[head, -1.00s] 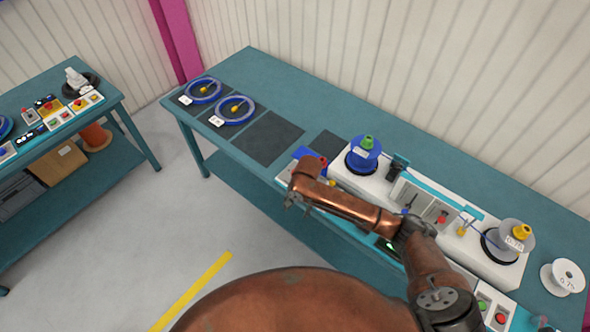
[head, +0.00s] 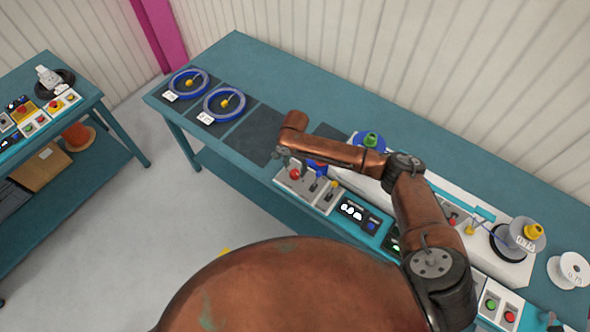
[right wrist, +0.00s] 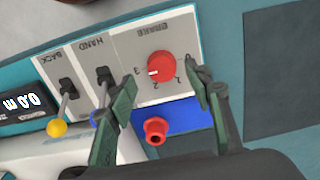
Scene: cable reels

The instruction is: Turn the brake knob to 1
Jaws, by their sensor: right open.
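The red brake knob (right wrist: 161,67) sits on a light panel marked BRAKE, with the figures 0 to 3 around it. Its white mark points left, towards the 3. In the head view the knob (head: 295,174) is at the left end of the control row. My right gripper (right wrist: 163,76) is open, with one finger on each side of the knob in the picture and nothing between them held. It hangs above the panel in the head view (head: 291,163); contact with the knob cannot be told. My left gripper is not in view.
Beside the brake panel are the HAND lever (right wrist: 104,85) and the BACK lever with a yellow ball (right wrist: 57,127), then a display (right wrist: 22,103). A red-tipped part (right wrist: 155,130) stands by a blue surface behind the knob. Two blue coils (head: 224,104) lie to the left.

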